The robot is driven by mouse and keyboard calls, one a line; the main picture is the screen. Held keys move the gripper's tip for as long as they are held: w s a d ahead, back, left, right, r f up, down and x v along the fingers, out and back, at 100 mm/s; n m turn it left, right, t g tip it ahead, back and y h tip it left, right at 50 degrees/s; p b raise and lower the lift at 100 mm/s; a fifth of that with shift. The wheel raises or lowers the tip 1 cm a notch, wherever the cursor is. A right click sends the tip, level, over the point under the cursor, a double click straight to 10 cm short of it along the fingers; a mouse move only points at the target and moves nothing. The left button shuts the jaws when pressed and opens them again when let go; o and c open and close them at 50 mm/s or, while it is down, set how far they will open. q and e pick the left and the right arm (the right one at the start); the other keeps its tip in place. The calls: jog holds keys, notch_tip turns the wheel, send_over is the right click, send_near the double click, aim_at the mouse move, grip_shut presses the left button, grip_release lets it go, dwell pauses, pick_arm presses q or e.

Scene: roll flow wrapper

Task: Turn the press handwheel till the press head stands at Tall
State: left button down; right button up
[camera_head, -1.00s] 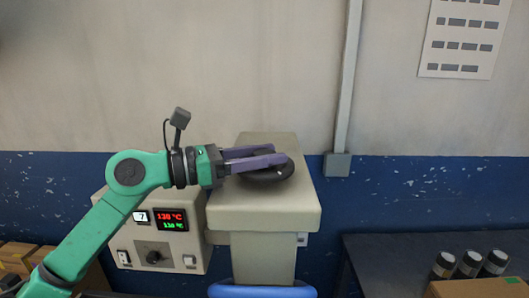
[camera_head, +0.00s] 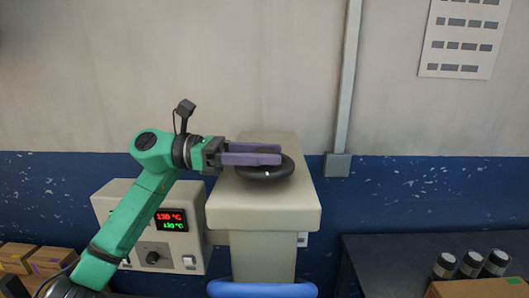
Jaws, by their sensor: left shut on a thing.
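The black press handwheel (camera_head: 265,174) is a round wheel lying flat on top of the beige press housing (camera_head: 262,207). My left gripper (camera_head: 279,154) reaches in from the left. Its two purple fingers lie over the back part of the wheel and are shut on it. The fingers hide part of the wheel's far side. No scale or Tall mark can be made out, so the height of the press head cannot be told. My right gripper is not in view.
A control box (camera_head: 154,227) with a lit temperature display stands left of the press. A blue bar (camera_head: 262,290) crosses below the housing. Several dark jars (camera_head: 468,265) and a carton (camera_head: 482,288) are at the right. Boxes (camera_head: 35,258) sit at the lower left.

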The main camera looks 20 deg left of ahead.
pick_arm(q)
jog(key=shift+r+m+g, duration=0.1)
jog(key=shift+m+g, duration=0.5)
jog(key=shift+g, duration=0.7)
jog(key=shift+c, duration=1.4)
grip_release()
